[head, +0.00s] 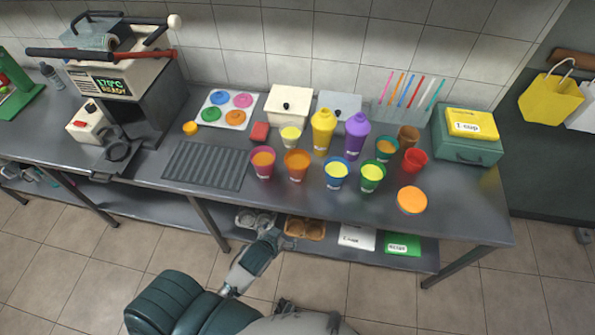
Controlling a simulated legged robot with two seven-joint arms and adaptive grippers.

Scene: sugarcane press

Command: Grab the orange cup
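An orange cup (297,167) stands upright on the grey worktop, in the front row between a magenta cup (263,166) with orange contents and a blue cup (336,177). Another orange round-topped item (411,201) is near the front right edge; I cannot tell whether it is a cup or a lidded tub. My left gripper (272,236) is low, in front of the worktop edge and well apart from the cups. It is small and dark here, so its opening is unclear. My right gripper is not in view.
Close around are a green cup (371,178), a red cup (414,161), a yellow bottle (323,133) and a purple bottle (356,136). A ridged dark mat (203,165) lies left. A lower shelf (185,210) runs beneath. The front right worktop is mostly clear.

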